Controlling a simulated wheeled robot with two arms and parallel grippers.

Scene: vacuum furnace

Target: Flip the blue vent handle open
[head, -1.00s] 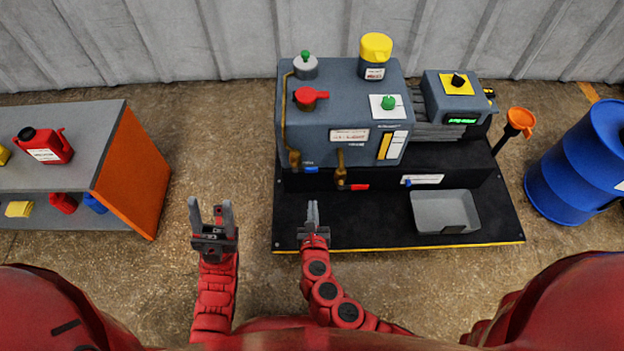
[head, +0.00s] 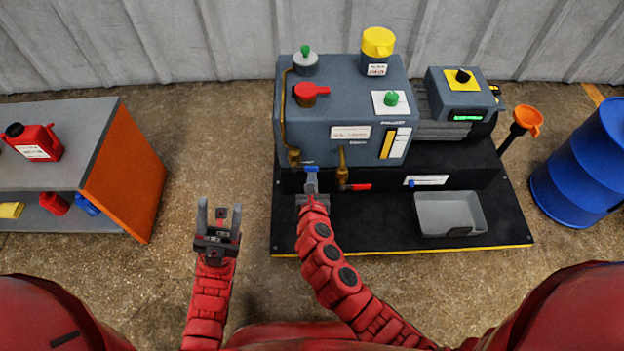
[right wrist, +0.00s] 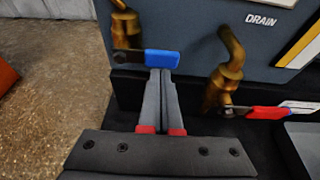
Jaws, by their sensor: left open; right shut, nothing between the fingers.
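The blue vent handle (head: 311,169) sits low on the front of the grey furnace unit, beside a brass valve (head: 293,157). In the right wrist view the blue handle (right wrist: 162,58) points right from its brass valve (right wrist: 127,25), roughly level. My right gripper (head: 311,178) is shut and empty, its fingertips at the lower edge of the blue handle. In the right wrist view the fingertips (right wrist: 161,73) look close to or touching it; I cannot tell which. My left gripper (head: 219,209) is open and empty over the floor, left of the machine.
A red drain handle (head: 358,187) on a second brass valve (head: 342,168) is just right of my right gripper. A grey tray (head: 475,222) is on the black base plate. A shelf with an orange side (head: 125,185) stands left, a blue barrel (head: 585,165) right.

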